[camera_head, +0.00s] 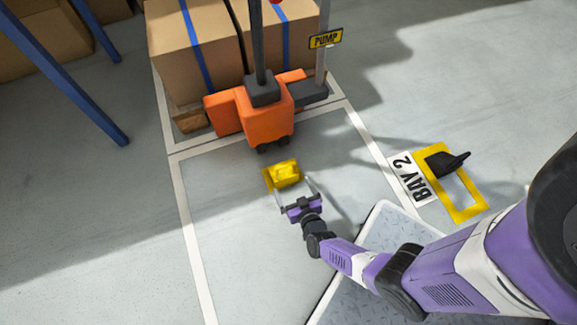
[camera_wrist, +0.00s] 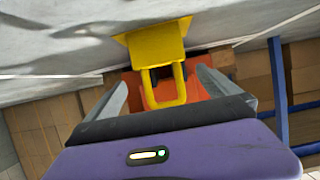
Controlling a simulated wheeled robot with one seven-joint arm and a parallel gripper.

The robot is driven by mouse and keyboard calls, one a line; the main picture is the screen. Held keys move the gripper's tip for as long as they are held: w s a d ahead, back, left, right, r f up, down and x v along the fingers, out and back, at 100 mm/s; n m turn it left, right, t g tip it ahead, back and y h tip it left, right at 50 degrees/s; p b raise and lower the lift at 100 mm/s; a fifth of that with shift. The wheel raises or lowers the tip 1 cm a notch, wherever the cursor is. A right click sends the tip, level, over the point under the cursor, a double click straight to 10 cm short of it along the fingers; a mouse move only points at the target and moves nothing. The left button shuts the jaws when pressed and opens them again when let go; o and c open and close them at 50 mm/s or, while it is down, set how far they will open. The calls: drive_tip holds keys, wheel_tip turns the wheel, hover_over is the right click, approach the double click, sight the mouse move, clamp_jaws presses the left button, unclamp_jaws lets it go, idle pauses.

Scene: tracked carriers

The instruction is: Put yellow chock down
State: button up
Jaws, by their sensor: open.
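The yellow chock (camera_head: 284,172) is at the floor just in front of the orange pallet truck, with a darker yellow patch showing at its left edge. It also shows in the wrist view (camera_wrist: 156,44), where its looped handle (camera_wrist: 163,103) points toward my gripper. My gripper (camera_head: 293,184) is open, its two fingers reaching toward the chock. In the wrist view the fingers (camera_wrist: 160,85) stand on either side of the handle with gaps at both sides. The chock's underside is hidden, so its contact with the floor is hard to judge.
The orange pallet truck (camera_head: 265,112) stands behind the chock under strapped cartons (camera_head: 180,50), with a PUMP sign (camera_head: 326,38). At right, a black chock (camera_head: 446,163) sits on a yellow floor frame (camera_head: 468,214) beside a BAY 2 label (camera_head: 411,178). The floor left is clear.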

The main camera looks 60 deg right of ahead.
drive_tip(key=s+a+r+n+t+y, duration=0.2)
drive_tip(key=s+a+r+y, duration=0.1)
drive_tip(key=s+a+r, duration=0.8)
drive_tip(key=s+a+r+n+y, duration=0.1)
drive_tip(key=s+r+n+y, duration=0.1)
drive_tip(key=r, duration=1.4)
drive_tip(key=s+a+r+n+t+y, duration=0.1)
drive_tip(key=s+r, duration=0.3)
drive_tip(key=r, duration=1.3)
drive_tip(key=shift+s+a+n+t+y, duration=0.3)
drive_tip(key=shift+a+n+y, duration=0.4)
drive_tip(key=shift+n, duration=0.2)
